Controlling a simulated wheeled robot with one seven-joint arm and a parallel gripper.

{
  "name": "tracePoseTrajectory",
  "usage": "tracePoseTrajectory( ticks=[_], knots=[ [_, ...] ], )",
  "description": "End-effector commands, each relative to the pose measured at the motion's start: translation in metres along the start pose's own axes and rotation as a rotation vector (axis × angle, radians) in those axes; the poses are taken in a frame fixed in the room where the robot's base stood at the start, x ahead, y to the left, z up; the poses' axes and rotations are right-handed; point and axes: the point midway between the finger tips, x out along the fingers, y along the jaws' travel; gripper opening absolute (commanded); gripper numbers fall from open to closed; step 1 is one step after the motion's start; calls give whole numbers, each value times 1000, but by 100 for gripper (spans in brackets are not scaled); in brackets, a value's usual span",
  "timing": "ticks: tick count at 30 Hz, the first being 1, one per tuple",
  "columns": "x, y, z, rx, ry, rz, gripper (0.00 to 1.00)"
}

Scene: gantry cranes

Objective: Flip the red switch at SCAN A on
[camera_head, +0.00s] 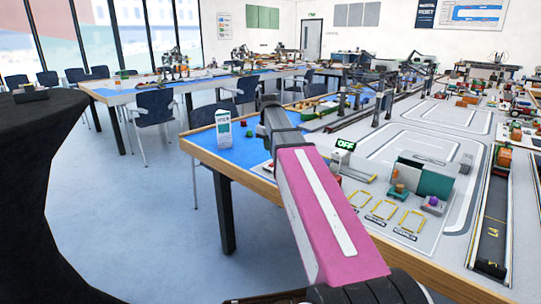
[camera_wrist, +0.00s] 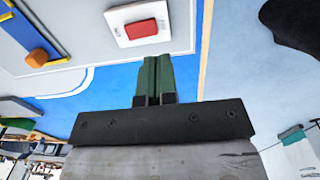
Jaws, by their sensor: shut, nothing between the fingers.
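The red switch (camera_wrist: 141,29) is a red rectangular rocker on a white plate (camera_wrist: 119,16), at the top centre of the wrist view. Small lettering on the plate is too blurred to read. My gripper (camera_wrist: 156,62) has its green fingers shut together and empty. The fingertips point toward the switch and appear just short of the plate's lower right edge; contact cannot be told. My arm hides the gripper there, and I cannot make out the switch in that view.
A white and green carton (camera_head: 223,129) stands on the blue tabletop left of my arm. A green panel block (camera_head: 434,179) and yellow-outlined bays (camera_head: 383,209) lie to the right. An orange piece (camera_wrist: 38,57) is near the plate. The wooden table edge (camera_head: 240,179) runs beneath my arm.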

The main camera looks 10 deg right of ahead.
Motion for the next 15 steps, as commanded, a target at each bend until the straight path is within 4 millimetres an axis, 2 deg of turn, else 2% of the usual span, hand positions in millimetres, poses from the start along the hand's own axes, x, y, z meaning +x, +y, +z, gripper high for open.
tracePoseTrajectory(
  ticks=[1,9,15],
  knots=[
    [-11,-1,-1,0,3,2,0],
    [-54,-6,0,0,2,1,0],
    [-73,-8,0,0,0,0,0]
  ],
)
